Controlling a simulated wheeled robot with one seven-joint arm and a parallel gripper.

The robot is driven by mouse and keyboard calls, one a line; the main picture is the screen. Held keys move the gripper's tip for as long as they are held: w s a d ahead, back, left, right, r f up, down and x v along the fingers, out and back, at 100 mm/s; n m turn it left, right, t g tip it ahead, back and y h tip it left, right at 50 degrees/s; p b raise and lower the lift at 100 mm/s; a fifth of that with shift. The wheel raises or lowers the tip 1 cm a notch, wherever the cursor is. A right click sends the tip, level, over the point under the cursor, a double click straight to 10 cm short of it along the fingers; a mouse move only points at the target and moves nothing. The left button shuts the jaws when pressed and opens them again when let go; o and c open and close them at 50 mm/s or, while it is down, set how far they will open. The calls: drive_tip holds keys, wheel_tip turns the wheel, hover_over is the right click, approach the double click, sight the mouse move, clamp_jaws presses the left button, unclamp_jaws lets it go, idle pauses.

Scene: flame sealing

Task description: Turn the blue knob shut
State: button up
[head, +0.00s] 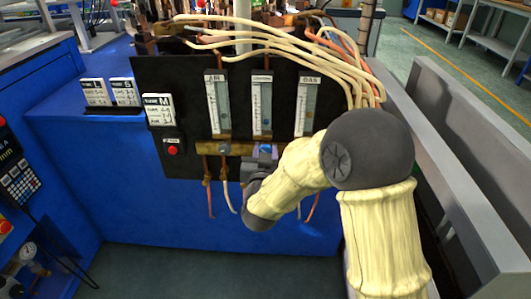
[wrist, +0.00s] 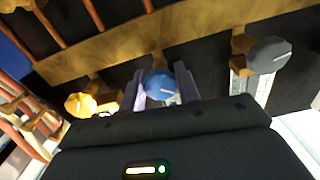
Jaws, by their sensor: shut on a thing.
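The blue knob (wrist: 158,84) sits between the two pale fingers of my gripper (wrist: 162,88) in the wrist view, below a brass bar. A light line marks its face. My gripper is shut on the knob, one finger on each side. In the head view my gripper (head: 263,158) reaches the lower middle of the black panel (head: 190,85), under the middle flow meter.
In the wrist view a yellow knob (wrist: 80,105) is to the left and a grey knob (wrist: 268,54) to the right. Three flow meters stand on the panel, including the AIR meter (head: 217,105) and GAS meter (head: 306,106). Cream hoses (head: 290,45) arch above; thin tubes hang below.

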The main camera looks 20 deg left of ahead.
drive_tip(key=shift+m+b, duration=0.45)
drive_tip(key=shift+m, duration=0.45)
drive_tip(key=o, duration=1)
drive_tip(key=shift+c, duration=0.2)
drive_tip(key=shift+s, duration=0.15)
drive_tip(key=b+v, duration=0.2)
drive_tip(key=v, duration=1.5)
drive_tip(key=shift+b, duration=0.4)
